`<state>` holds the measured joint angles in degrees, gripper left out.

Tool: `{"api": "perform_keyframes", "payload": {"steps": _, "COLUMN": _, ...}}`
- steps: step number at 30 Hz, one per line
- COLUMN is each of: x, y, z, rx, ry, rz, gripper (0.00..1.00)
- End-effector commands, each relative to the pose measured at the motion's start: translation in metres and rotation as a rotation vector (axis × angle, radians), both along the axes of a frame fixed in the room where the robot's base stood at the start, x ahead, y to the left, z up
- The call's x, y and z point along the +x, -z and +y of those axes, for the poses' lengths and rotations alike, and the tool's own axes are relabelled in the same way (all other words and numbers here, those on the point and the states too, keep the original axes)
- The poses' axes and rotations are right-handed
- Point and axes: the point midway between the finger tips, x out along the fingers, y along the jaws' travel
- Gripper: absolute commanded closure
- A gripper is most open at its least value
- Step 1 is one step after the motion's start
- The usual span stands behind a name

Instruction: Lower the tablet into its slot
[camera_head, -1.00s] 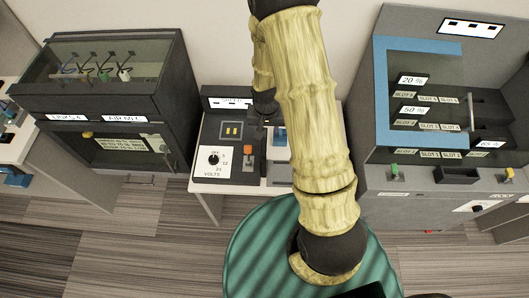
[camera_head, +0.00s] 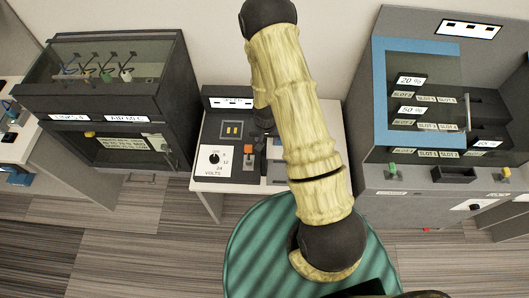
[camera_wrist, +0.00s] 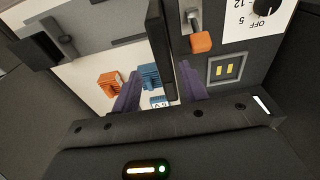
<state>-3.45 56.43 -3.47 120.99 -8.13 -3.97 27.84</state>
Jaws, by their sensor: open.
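I cannot pick out the tablet with certainty. In the wrist view a thin black upright slab (camera_wrist: 158,45) stands between and beyond my purple fingers; I cannot tell whether it is the tablet. My gripper (camera_wrist: 160,76) is open, over the middle bench, with its fingers apart. In the head view the gripper is hidden behind my arm. The right-hand cabinet (camera_head: 400,192) has rows of labels reading SLOT, dark compartments and percent displays, including 50 % (camera_head: 411,110). A clear door with a handle (camera_head: 467,112) stands at its front.
The middle bench (camera_head: 207,187) carries a volts dial (camera_head: 214,158) and an orange-topped lever (camera_head: 249,149). An orange block (camera_wrist: 108,84) and a blue block (camera_wrist: 149,77) lie near my fingers. A dark glass-topped cabinet (camera_head: 105,108) stands left. A green ribbed round surface (camera_head: 255,245) is in front.

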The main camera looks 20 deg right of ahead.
Motion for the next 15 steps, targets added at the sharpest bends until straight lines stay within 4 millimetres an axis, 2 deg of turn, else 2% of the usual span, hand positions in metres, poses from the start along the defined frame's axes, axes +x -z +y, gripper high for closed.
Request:
{"api": "perform_keyframes", "payload": {"steps": 5, "x": 0.001, "y": 0.007, "z": 0.002, "rx": 0.000, "ry": -0.001, "rz": 0.003, "gripper": 0.56}}
{"api": "perform_keyframes", "payload": {"steps": 15, "x": 0.008, "y": 0.042, "z": 0.005, "rx": 0.000, "ry": -0.001, "rz": 0.003, "gripper": 0.56}}
